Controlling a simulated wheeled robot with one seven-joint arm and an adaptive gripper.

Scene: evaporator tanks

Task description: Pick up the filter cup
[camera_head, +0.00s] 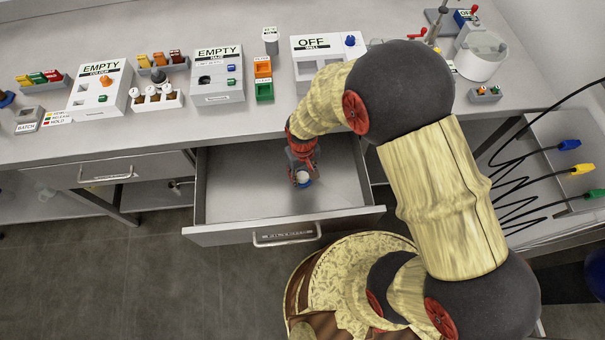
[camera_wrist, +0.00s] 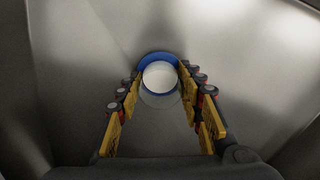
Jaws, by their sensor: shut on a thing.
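The filter cup (camera_head: 302,177) is a small white cup with a blue edge, inside the open drawer (camera_head: 237,183) labelled FILTERS. In the wrist view the cup (camera_wrist: 160,77) shows a round white face and a blue rim, between the far ends of the yellow finger pads. My gripper (camera_head: 302,174) reaches down into the drawer and is shut on the cup. The gripper (camera_wrist: 160,88) also shows in the wrist view, with one finger on each side of the cup. I cannot tell whether the cup touches the drawer floor.
The bench top (camera_head: 235,118) above carries two boxes marked EMPTY (camera_head: 100,88), (camera_head: 217,75), a box marked OFF (camera_head: 327,55) and small coloured racks. Black cables with coloured plugs (camera_head: 569,145) hang at the right.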

